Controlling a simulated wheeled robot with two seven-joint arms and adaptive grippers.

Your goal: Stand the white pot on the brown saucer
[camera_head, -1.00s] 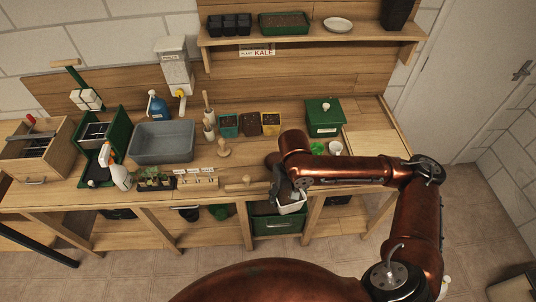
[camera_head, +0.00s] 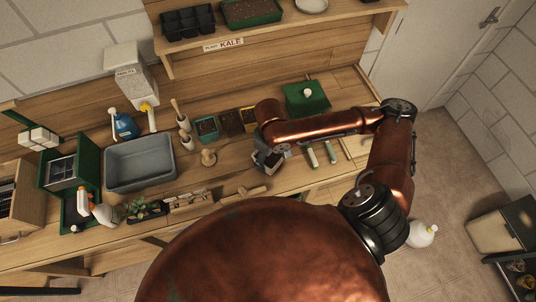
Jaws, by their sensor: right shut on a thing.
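My right gripper (camera_head: 267,153) reaches over the bench from the right and points down. It is shut on the white pot (camera_head: 268,163), which shows only as a small pale piece with dark parts around it. The gripper hides much of the pot, and I cannot tell whether the pot touches the bench top. I cannot make out the brown saucer; the arm and gripper may cover it. My left gripper is not in view.
Near the gripper stand small square pots (camera_head: 229,122) and a wooden stamp (camera_head: 208,157). Two pale-and-green tools (camera_head: 311,156) lie to its right. A green box (camera_head: 306,98) stands behind my arm. A grey tub (camera_head: 140,162) is left. A wooden dibber (camera_head: 244,192) lies in front.

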